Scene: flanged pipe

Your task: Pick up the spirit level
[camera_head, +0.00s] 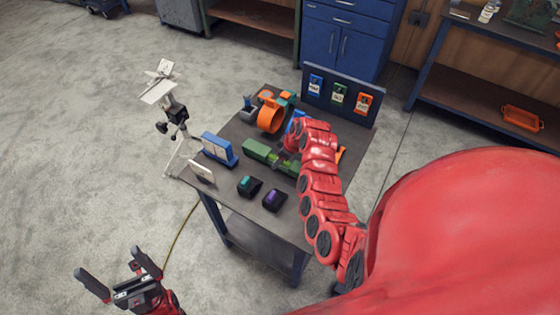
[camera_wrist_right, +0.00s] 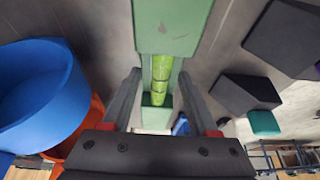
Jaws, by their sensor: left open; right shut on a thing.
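The spirit level (camera_head: 258,149) is a green bar with a bright yellow-green middle, lying along the centre of the dark table in the head view. In the right wrist view its green body (camera_wrist_right: 170,22) and vial (camera_wrist_right: 160,80) run between the two fingers. My right gripper (camera_wrist_right: 160,95) is shut on its narrow middle. In the head view my red right arm hides that gripper and part of the level. My left gripper (camera_head: 120,274) is open and empty, low at the left, away from the table.
A back panel (camera_head: 358,105) holds coloured cards. Open floor lies left.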

